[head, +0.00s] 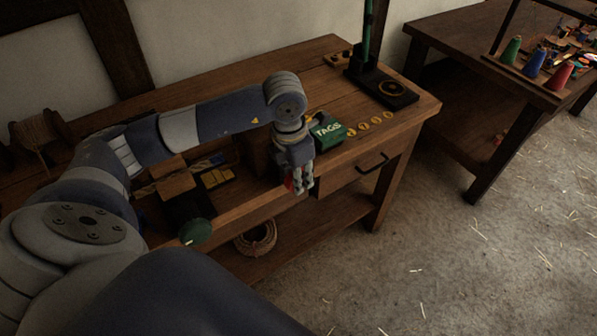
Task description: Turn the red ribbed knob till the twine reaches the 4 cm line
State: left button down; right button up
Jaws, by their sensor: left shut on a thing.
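My left gripper (301,188) points down at the front edge of the wooden workbench (262,203). It is shut on the red knob (289,183), of which only a small red part shows beside the fingers. The knob's ribs are too small and hidden to make out. My left arm crosses over the bench and hides much of its middle. I cannot make out the twine's end or the 4 cm line. My right gripper is not in view.
A green box marked TAGS (328,132) stands just behind the gripper, near several yellow discs (363,125). A dark green round part (195,232) sticks out at the bench front. A second table (440,45) stands right; the floor between is open.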

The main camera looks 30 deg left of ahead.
pick_arm(q)
jog(key=g+y+p, duration=0.1)
jog(key=g, duration=0.1)
jog(key=g+p, duration=0.1)
jog(key=g, duration=0.1)
jog(key=shift+w+d+r+y, duration=0.1)
jog(key=shift+w+r+y, duration=0.1)
jog(key=shift+y, duration=0.2)
jog(key=g+y+p, duration=0.1)
jog(key=g+p, duration=0.1)
jog(key=g, duration=0.1)
jog(key=shift+p, duration=0.4)
jog(key=shift+f+g+y+p, duration=0.25)
jog(key=shift+g+y+p, duration=0.25)
jog(key=shift+g+p, duration=0.3)
jog(key=shift+f, duration=0.1)
jog(key=c, duration=1.7)
grip_release()
jog(key=shift+w, duration=0.1)
jog(key=v, duration=1.2)
jog(key=shift+w+f, duration=0.1)
